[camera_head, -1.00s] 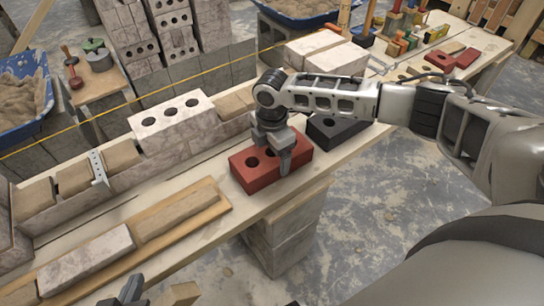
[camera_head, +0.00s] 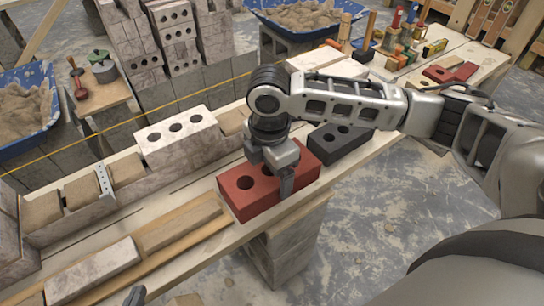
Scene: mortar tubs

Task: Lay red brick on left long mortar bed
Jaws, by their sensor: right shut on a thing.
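The red brick (camera_head: 240,196) with round holes is over the front plank, at centre. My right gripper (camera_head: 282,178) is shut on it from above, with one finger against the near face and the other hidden. The brick looks slightly raised off the plank, but the gap is hard to judge. Tan mortar lies in short patches (camera_head: 82,186) on the low block wall and as a longer strip (camera_head: 180,222) on the front board. I cannot tell which is the left long bed. Only a tip of my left gripper (camera_head: 135,296) shows at the bottom edge.
A dark grey brick (camera_head: 340,141) lies right of the red one. A pale holed brick (camera_head: 178,137) sits on the wall, and a pale brick (camera_head: 95,270) lies on the front board. A metal bracket (camera_head: 105,184) stands upright between mortar patches. A yellow string (camera_head: 120,124) runs behind.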

